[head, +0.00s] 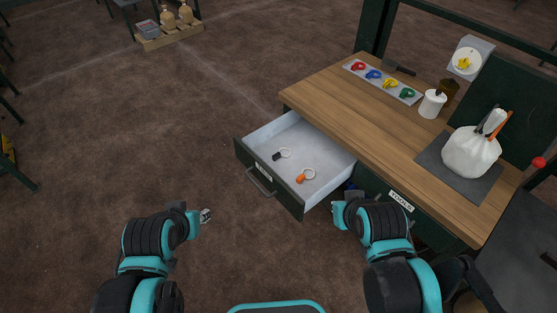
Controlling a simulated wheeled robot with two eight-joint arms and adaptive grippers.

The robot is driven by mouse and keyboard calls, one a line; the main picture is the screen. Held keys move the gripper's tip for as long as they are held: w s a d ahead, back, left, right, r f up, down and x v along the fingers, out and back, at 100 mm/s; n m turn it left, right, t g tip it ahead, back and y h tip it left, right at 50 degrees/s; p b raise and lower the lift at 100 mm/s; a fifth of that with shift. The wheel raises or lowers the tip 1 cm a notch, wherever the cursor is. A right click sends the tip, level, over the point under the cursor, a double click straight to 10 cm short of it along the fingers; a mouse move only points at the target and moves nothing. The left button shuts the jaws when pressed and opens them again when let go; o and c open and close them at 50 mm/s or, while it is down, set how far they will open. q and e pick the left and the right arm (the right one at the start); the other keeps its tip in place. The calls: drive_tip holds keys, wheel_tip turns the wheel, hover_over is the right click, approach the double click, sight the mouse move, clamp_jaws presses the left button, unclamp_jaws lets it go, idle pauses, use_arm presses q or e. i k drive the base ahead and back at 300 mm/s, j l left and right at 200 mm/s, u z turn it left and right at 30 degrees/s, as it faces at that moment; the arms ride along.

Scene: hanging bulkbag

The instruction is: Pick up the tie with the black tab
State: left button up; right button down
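The tie with the black tab (277,156) lies in the open drawer (262,141), its pale loop to the right of the tab. A second tie with an orange tab (301,178) lies nearer the drawer's front right, its loop also pale. The two ties lie apart on the drawer floor. My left gripper (206,216) is left of the drawer, away from both ties. My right gripper (340,210) is just right of the drawer's near corner, outside it. Both grippers are small and partly hidden by my wrists, so their finger gaps are unclear.
The wooden workbench (330,98) carries a tray of coloured clips (362,70), a white canister (432,104) and a white bag (470,152) holding tools on a dark mat (440,165). The drawer's dark front (278,190) faces me. The floor left of it is clear.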

sight(277, 155)
drive_tip(key=z, duration=1.25)
drive_tip(key=j+u, duration=0.2)
drive_tip(key=j, duration=0.15)
drive_tip(key=i+j+u, duration=0.25)
drive_tip(key=j+u, duration=0.2)
drive_tip(key=j, duration=0.25)
